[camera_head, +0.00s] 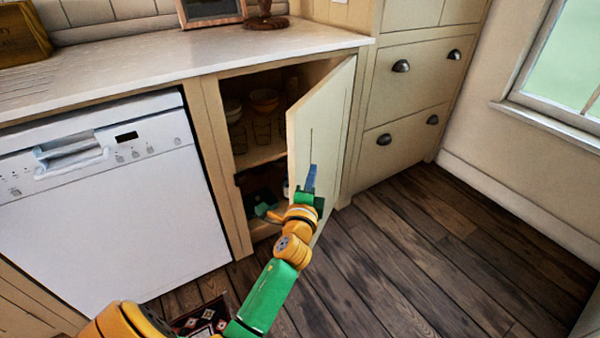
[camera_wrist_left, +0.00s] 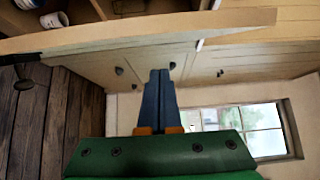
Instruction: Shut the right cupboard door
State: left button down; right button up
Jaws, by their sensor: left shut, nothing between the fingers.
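The right cupboard door (camera_head: 322,125) is a cream panel, hinged on its right side and standing well open into the room. Its cupboard (camera_head: 262,150) is dark inside. My left gripper (camera_head: 311,178) is in front of the lower part of the door in the head view, fingers shut and empty. In the wrist view my left gripper's shut fingers (camera_wrist_left: 160,78) point towards the drawer fronts, with a pale panel edge (camera_wrist_left: 130,28) passing above them. I cannot tell whether the fingers touch the door. My right gripper is not in view.
Bowls (camera_head: 264,100) and glasses stand on the cupboard's shelf. A white dishwasher (camera_head: 110,190) is to the left, drawers (camera_head: 405,110) with dark handles to the right. The worktop (camera_head: 180,60) runs above. The wooden floor (camera_head: 430,260) is clear at the right; a patterned rug (camera_head: 200,318) lies in front.

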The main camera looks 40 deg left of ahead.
pick_arm(q)
jog(key=a, duration=0.1)
jog(key=s+a, duration=0.1)
jog(key=a, duration=0.1)
jog(key=shift+a, duration=0.2)
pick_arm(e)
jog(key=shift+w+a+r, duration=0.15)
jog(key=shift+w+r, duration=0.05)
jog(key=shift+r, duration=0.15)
pick_arm(q)
jog(key=shift+w, duration=0.1)
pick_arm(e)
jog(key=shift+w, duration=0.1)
